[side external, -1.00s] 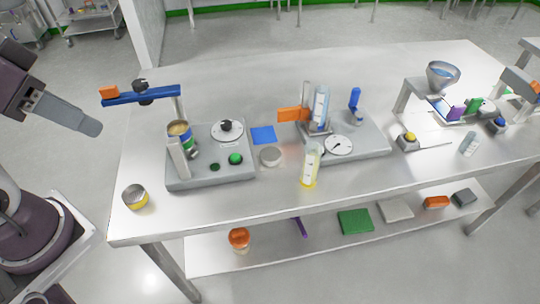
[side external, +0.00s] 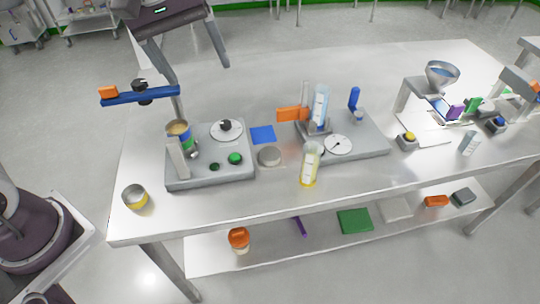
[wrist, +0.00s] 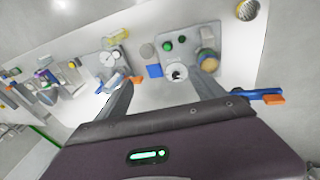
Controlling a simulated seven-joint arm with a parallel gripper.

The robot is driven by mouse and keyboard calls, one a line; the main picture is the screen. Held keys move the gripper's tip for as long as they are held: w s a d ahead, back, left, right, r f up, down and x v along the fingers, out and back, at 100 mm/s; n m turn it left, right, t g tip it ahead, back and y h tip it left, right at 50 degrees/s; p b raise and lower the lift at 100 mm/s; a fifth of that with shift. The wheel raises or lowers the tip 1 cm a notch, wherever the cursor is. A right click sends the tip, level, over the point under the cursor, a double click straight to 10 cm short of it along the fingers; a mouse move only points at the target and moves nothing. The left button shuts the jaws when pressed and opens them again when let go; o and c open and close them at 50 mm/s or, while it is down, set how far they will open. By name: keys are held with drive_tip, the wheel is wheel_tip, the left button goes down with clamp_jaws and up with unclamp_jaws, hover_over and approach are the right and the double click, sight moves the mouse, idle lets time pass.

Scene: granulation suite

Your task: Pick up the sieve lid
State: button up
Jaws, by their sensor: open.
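A sieve stack (side external: 180,137) stands on the base's left side. My gripper (side external: 200,77) is open and empty, high above the base's far side.
A blue square (side external: 263,135) lies near the disc. A yellow-based cylinder (side external: 310,165) and a second station (side external: 365,140) stand to the right. A round tin (side external: 135,196) is at the left edge.

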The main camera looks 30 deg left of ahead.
drive_tip(key=w+d+f+n+g, duration=0.1)
drive_tip(key=w+d+f+n, duration=0.15)
drive_tip(key=w+f, duration=0.35)
drive_tip(key=n+g, duration=0.1)
drive_tip(key=n, duration=0.4)
approach(270, 153)
drive_tip(key=shift+w+f+n+g, duration=0.2)
drive_tip(key=shift+w+f+n, duration=0.1)
drive_tip(key=shift+f+n, duration=0.25)
drive_tip(key=shift+w+f+n+g, duration=0.2)
drive_tip(key=shift+w+f+n, duration=0.1)
drive_tip(key=shift+f+n, duration=0.15)
drive_tip(key=f, duration=0.6)
drive_tip(key=shift+s+d+f, duration=0.3)
drive_tip(key=shift+d+f, duration=0.05)
drive_tip(key=shift+d, duration=0.05)
drive_tip(key=c, duration=1.5)
